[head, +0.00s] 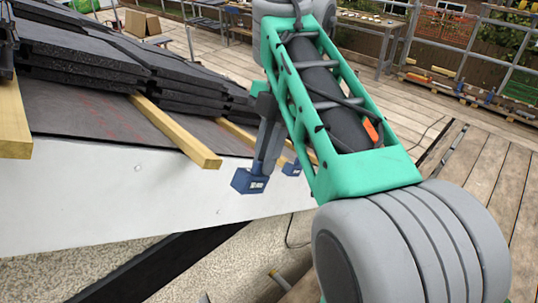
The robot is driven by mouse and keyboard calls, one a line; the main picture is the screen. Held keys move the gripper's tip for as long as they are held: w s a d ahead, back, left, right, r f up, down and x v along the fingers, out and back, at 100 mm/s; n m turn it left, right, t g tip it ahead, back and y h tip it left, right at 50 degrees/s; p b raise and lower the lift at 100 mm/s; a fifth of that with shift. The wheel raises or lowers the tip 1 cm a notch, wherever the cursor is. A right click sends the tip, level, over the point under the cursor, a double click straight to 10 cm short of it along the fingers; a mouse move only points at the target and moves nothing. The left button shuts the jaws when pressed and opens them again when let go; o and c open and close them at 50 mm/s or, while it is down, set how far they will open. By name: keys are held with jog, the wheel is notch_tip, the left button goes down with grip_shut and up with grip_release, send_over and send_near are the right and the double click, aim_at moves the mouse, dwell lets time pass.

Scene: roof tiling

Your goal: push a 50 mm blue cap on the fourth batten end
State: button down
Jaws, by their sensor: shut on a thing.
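A blue cap (249,181) with a small white label hangs at the tips of my gripper (262,168). My gripper is shut on it and points down in front of the white fascia. The bare end of a yellow timber batten (190,142) sticks out just left of the held cap, with a visible gap between them. Another batten (235,131) lies behind my gripper and is partly hidden by it. A second blue cap (291,169) shows right of the fingers, partly hidden by my arm; what it sits on is hard to see.
Another bare batten end (13,125) is at the far left. Dark roof tiles (85,55) are stacked on the underlay above the white fascia (120,195). A dark sloping beam (160,265) lies below. Wooden decking (475,190) with railings spreads to the right and back.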

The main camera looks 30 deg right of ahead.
jog(key=w+a+f+b, duration=0.2)
jog(key=w+a, duration=0.1)
jog(key=w, duration=0.4)
jog(key=shift+w+a+f, duration=0.2)
jog(key=shift+w+a, duration=0.1)
jog(key=shift+a, duration=0.1)
dwell(0.5)
jog(key=shift+w, duration=0.1)
jog(key=shift+w+a, duration=0.1)
jog(key=shift+w, duration=0.15)
jog(key=shift+w, duration=0.1)
dwell(0.5)
jog(key=shift+w+a, duration=0.15)
jog(key=shift+w, duration=0.2)
dwell(0.3)
jog(key=shift+w+a, duration=0.2)
jog(key=shift+w, duration=0.35)
